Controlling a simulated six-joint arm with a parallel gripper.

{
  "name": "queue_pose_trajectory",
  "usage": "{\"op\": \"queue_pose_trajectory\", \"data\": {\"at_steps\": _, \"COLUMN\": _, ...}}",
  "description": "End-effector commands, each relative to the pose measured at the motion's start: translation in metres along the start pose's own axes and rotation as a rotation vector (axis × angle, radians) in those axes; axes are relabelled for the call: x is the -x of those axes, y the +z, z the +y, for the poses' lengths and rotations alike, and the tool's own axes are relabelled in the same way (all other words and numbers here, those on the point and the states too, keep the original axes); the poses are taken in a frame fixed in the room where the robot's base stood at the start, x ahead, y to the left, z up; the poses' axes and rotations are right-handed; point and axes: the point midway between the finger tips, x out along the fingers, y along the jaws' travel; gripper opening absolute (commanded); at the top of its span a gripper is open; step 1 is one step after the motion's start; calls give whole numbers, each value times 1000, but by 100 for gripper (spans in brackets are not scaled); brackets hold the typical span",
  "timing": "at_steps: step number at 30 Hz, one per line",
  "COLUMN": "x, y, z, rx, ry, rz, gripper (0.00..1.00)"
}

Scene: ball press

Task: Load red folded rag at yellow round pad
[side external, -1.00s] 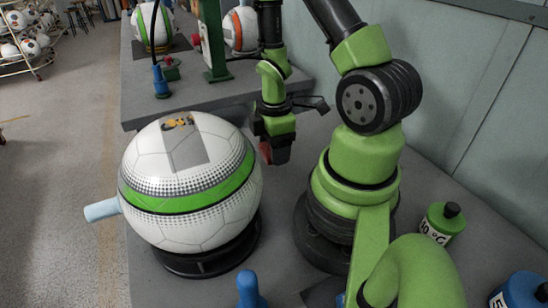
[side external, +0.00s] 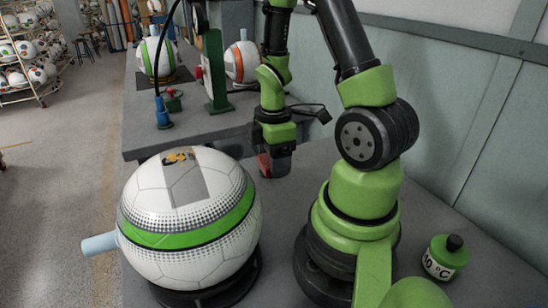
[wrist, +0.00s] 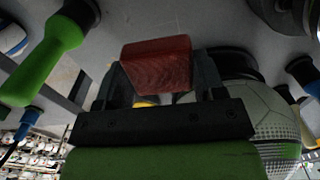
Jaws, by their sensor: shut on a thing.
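My gripper (wrist: 160,85) is shut on the red folded rag (wrist: 156,62), which sits between the two dark fingers in the wrist view. In the side view my gripper (side external: 272,165) hangs to the right of the large ball, and a bit of the red rag (side external: 263,165) shows at its fingers. A small yellow sliver (wrist: 145,104) shows just below the rag in the wrist view; it may be the yellow round pad, but most of it is hidden. No yellow pad can be made out in the side view.
A large white and green ball (side external: 188,205) rests on a black ring stand left of my gripper. A grey raised bench (side external: 190,128) with a green press post (side external: 214,70) stands behind. A green bottle (side external: 444,257) stands at the right.

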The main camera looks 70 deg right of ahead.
Motion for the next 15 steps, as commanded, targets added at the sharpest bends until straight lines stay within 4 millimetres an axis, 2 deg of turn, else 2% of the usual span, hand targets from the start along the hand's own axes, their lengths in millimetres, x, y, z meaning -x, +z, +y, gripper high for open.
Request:
{"op": "queue_pose_trajectory", "data": {"at_steps": 4, "x": -2, "y": -13, "z": 16, "rx": 8, "ry": 3, "rz": 0, "gripper": 44}}
{"op": "queue_pose_trajectory", "data": {"at_steps": 8, "x": -4, "y": -41, "z": 42, "rx": 15, "ry": 3, "rz": -1, "gripper": 44}}
{"op": "queue_pose_trajectory", "data": {"at_steps": 15, "x": -5, "y": -116, "z": 83, "rx": 22, "ry": 1, "rz": -4, "gripper": 44}}
